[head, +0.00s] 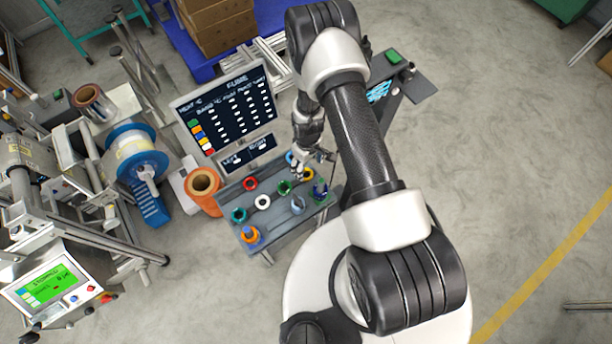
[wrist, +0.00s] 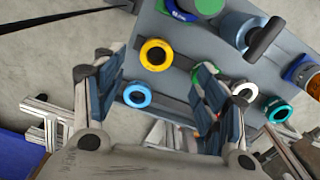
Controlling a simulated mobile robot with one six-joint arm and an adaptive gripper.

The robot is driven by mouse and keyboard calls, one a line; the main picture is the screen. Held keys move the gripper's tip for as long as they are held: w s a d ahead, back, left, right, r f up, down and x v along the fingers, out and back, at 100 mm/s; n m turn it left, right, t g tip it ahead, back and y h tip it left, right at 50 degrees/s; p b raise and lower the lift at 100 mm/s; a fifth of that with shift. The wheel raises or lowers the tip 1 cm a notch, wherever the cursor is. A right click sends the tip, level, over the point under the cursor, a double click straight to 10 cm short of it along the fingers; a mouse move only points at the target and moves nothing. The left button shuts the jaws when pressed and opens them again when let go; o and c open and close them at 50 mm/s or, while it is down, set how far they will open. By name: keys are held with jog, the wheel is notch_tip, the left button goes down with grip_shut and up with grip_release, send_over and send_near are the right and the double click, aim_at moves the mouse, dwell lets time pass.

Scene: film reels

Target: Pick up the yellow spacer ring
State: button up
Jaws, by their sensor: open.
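The yellow spacer ring (wrist: 156,41) lies flat on the grey table top. It shows whole in the wrist view, between the lines of my two fingers and a little beyond their tips. In the head view the yellow ring (head: 309,175) is at the table's back right, partly hidden by my gripper (head: 299,170). In the wrist view my gripper (wrist: 160,68) is open, with nothing held between its fingers. A blue ring (wrist: 127,98) lies beside the yellow one, nearer my gripper's palm and also in the gap between the fingers.
A white ring (head: 263,202), a red ring (head: 250,184), a teal ring (head: 239,215) and a green part (head: 284,187) share the table (head: 275,222). A sign board (head: 228,108) stands behind it. An orange roll (head: 204,197) stands left of the table.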

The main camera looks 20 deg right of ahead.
aim_at(307, 177)
jog(key=f+b, duration=0.1)
jog(key=f, duration=0.1)
jog(key=f+b, duration=0.1)
jog(key=f, duration=0.2)
jog(key=f+b, duration=0.1)
jog(key=f, duration=0.2)
jog(key=shift+w+f, duration=0.1)
jog(key=shift+w, duration=0.2)
jog(key=shift+c, duration=0.5)
jog(key=c, duration=1.1)
